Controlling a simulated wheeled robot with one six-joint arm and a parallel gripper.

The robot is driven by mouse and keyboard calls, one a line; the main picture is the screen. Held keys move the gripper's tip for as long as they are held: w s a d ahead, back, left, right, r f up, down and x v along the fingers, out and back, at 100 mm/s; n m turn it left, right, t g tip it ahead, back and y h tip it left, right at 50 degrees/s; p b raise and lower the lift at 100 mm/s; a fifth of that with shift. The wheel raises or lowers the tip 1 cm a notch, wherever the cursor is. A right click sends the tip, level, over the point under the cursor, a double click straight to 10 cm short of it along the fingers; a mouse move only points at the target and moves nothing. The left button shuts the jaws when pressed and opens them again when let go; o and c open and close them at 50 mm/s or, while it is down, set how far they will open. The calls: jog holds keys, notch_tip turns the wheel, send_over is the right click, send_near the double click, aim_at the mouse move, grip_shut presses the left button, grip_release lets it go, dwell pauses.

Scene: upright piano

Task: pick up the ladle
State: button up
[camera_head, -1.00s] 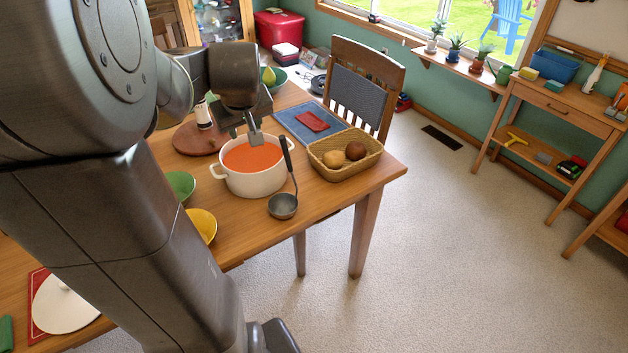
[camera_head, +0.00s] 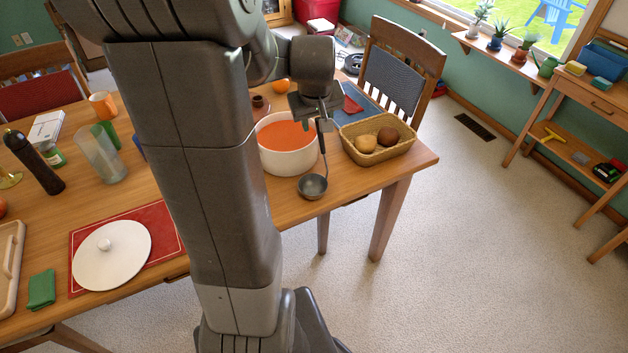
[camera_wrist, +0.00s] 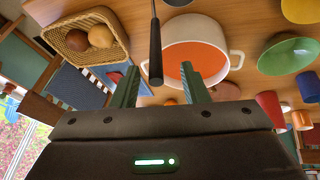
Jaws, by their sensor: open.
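The ladle has a grey bowl (camera_head: 312,186) low at the table's front right edge, beside the white pot (camera_head: 289,160) of orange soup. Its long handle rises from the bowl and passes up towards my gripper (camera_head: 320,118). In the wrist view the black handle (camera_wrist: 155,50) runs down between the two fingertips of my gripper (camera_wrist: 160,74), nearer the left one. The fingers are apart and not closed on it. My gripper's wrist partly hides the pot's rim and the handle's top in the head view.
A wicker basket (camera_head: 350,156) with two round foods stands just right of the ladle. A chair (camera_head: 395,75) is behind it. A white lid (camera_head: 112,255) lies on a red mat at left.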

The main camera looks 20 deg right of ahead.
jog(key=shift+p+x, duration=0.3)
jog(key=shift+x, duration=2.15)
jog(key=shift+d, duration=0.2)
jog(key=shift+r, duration=0.1)
grip_shut()
